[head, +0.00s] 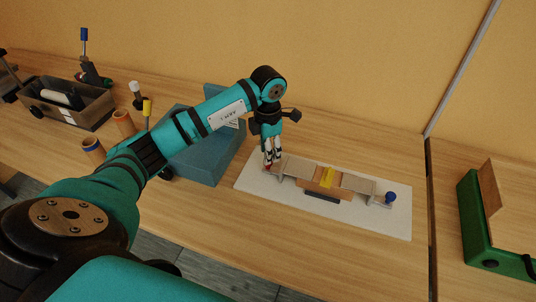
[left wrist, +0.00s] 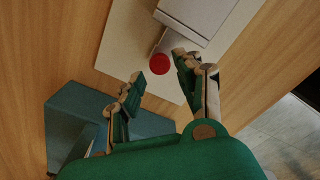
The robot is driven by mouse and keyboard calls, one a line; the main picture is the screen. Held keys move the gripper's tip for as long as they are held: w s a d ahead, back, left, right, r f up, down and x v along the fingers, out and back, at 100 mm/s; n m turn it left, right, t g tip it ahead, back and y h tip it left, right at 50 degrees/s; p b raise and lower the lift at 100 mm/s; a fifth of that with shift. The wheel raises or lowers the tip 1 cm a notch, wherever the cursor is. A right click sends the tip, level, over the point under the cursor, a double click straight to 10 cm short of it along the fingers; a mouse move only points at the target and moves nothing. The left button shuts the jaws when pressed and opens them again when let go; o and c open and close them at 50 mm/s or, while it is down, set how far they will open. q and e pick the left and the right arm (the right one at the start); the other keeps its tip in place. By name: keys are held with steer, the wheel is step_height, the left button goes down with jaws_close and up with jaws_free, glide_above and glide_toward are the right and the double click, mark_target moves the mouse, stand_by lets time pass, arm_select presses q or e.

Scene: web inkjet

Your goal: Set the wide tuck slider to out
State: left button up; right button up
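A red knob (left wrist: 160,64) shows at the other end, on a grey arm in the left wrist view. No label shows which part is the wide tuck slider. My left gripper (head: 271,163) points down at the mechanism's left end. In the left wrist view its fingers are apart, with the red knob in the gap between the tips; contact is not visible. My right gripper is out of view.
A blue-grey block (head: 205,150) stands close to the left of the baseplate, beneath my left arm. A green box (head: 485,235) stands at the far right. Bench in front of the plate is clear.

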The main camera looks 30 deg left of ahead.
arm_select(q)
steer(key=shift+f, duration=1.6)
steer(key=shift+c, duration=0.2)
jaws_close()
steer(key=shift+a, duration=0.1)
